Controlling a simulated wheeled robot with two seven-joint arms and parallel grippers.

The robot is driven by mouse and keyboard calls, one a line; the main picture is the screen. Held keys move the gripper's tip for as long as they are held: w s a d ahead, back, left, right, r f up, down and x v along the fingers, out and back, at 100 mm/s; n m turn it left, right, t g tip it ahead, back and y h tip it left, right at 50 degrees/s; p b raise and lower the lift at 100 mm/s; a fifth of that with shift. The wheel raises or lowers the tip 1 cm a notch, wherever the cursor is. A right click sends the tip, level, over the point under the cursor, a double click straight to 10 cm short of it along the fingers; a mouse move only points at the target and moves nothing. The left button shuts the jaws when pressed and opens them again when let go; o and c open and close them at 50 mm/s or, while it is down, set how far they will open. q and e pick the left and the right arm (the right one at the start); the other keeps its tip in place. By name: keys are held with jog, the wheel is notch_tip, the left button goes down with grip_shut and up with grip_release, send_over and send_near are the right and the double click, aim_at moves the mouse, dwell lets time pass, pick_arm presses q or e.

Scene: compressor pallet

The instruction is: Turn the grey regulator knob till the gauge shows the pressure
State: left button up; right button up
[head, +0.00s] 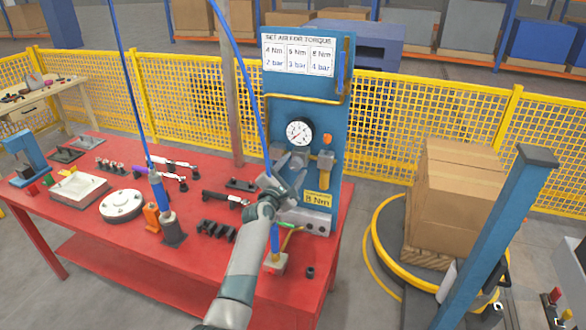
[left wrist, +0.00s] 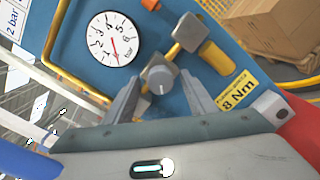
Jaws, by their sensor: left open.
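The grey regulator knob (left wrist: 160,80) sits on the blue panel (head: 335,110), right below the gauge. My left gripper (head: 287,167) is open at the panel. In the left wrist view its fingers (left wrist: 160,84) stand either side of the knob, with small gaps apparent; contact cannot be told. The arm and gripper hide the knob in the head view. A yellow tag (head: 318,199) reads 8 Nm. The chart (head: 298,54) pairs 8 Nm with 4 bar. My right gripper is out of view.
A brass-coloured part (head: 325,172) stands right of the knob. A blue hose hangs in front of the panel. The red table (head: 110,240) holds tools, a white round part (head: 121,205) and several small fittings. Boxes (head: 460,190) stand on a pallet at right.

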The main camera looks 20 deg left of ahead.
pick_arm(q)
jog(key=c, duration=1)
jog(key=shift+c, duration=0.2)
